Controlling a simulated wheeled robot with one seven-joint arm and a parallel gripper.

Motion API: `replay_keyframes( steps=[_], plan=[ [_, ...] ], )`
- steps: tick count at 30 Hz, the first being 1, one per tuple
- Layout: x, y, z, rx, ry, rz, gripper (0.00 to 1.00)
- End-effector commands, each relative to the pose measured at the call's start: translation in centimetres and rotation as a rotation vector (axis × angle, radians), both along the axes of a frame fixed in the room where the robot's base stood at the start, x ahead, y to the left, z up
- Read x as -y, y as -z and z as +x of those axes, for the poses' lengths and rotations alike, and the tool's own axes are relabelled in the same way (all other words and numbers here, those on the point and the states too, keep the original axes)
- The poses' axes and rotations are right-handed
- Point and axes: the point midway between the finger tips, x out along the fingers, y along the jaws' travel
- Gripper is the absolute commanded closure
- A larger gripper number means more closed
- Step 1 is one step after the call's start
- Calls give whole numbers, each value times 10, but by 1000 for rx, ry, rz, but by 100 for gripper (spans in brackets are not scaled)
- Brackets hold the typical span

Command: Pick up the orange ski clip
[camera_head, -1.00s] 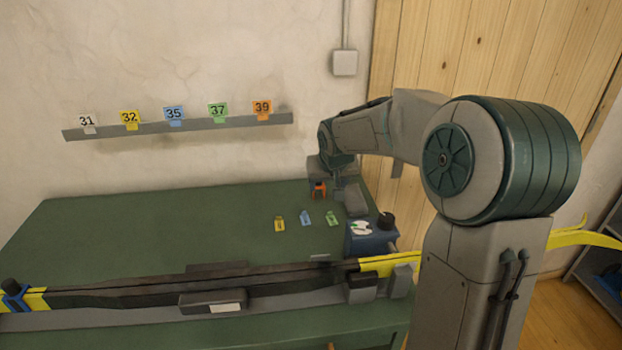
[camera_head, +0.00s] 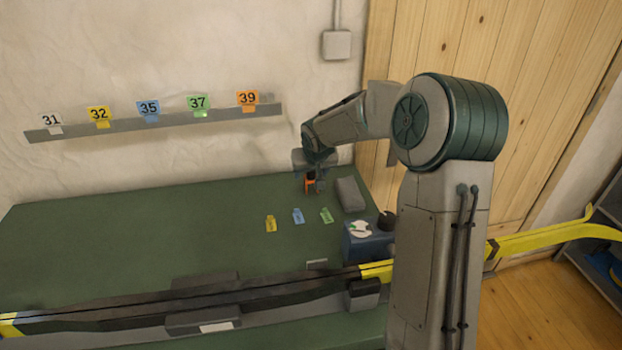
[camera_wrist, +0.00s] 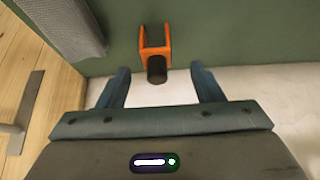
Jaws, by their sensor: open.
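The orange ski clip (camera_wrist: 155,43) stands out in the wrist view as a U-shaped orange piece with a dark round knob, on the green bench top. My gripper (camera_wrist: 160,75) is open, with one finger to each side of the clip's knob and nothing held. In the head view the clip (camera_head: 309,185) shows small and partly hidden at the back right of the bench, just below my gripper (camera_head: 314,184). I cannot tell how high the fingers are above the bench.
A grey block (camera_head: 351,195) lies close to the right of the clip. Yellow (camera_head: 271,224), blue (camera_head: 298,216) and green (camera_head: 326,216) tags lie in front. A blue box (camera_head: 367,240) stands at the right edge. A long ski (camera_head: 250,290) spans the front. The bench's left is clear.

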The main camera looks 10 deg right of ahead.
Motion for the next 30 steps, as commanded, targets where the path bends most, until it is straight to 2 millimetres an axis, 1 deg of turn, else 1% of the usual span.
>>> replay_keyframes(
  steps=[8, 15, 18, 26, 27, 29, 30],
  plan=[
    [2, 14, 9, -1, 2, 1, 40],
    [5, 40, 26, -1, 2, 1, 40],
    [5, 47, 29, -1, 3, 1, 40],
    [5, 49, 31, 1, 2, 0, 40],
    [5, 49, 31, 1, 2, 0, 43],
    [5, 49, 31, 1, 2, 0, 59],
    [5, 49, 31, 1, 3, 1, 71]
  ],
)
